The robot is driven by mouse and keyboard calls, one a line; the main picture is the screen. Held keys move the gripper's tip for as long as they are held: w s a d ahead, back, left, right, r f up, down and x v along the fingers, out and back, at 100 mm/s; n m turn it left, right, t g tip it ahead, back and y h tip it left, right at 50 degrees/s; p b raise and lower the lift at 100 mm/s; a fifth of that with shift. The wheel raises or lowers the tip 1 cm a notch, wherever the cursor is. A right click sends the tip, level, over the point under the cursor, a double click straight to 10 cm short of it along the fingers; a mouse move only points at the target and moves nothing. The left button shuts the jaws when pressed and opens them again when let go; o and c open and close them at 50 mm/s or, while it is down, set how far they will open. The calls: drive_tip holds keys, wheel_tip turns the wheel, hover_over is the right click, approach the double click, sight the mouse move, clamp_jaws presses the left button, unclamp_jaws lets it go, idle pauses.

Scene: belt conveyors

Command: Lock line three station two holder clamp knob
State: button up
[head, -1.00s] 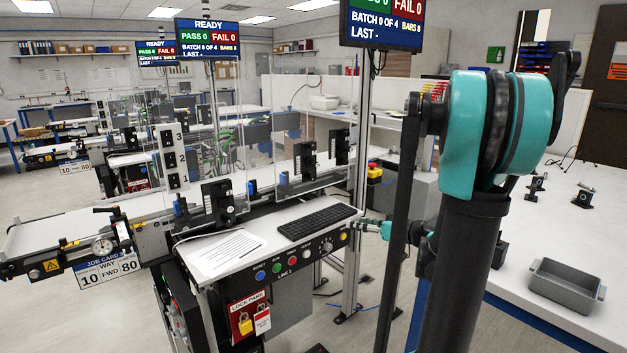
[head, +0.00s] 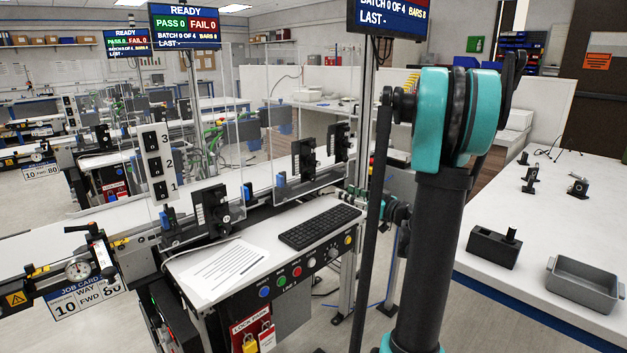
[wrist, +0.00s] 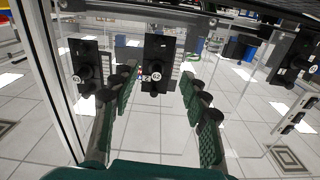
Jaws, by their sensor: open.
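In the wrist view, a black holder clamp with a round knob and a pale round label (wrist: 156,72), which seems to read 02, appears between my fingers. A similar black clamp (wrist: 80,50) is to its left and another (wrist: 292,60) to its right. My gripper (wrist: 158,76) is open and empty, its green-padded fingers on either side of the middle clamp in the picture, with no contact visible. In the head view, black units stand along the conveyor: a near one (head: 211,210), a middle one (head: 303,160) and a far one (head: 338,143). My arm hides most of the gripper there.
Clear guard panels (head: 262,150) and a metal post (head: 362,110) stand by the conveyor. The control desk holds a keyboard (head: 320,227) and paper (head: 222,268). A white bench (head: 530,235) at right holds a grey tray (head: 583,285) and a black block (head: 494,247).

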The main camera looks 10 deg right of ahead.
sight(314, 178)
drive_tip(key=x, duration=1.5)
drive_tip(key=shift+w+a, duration=0.1)
drive_tip(key=shift+w, duration=0.05)
drive_tip(key=shift+c, duration=0.3)
clamp_jaws()
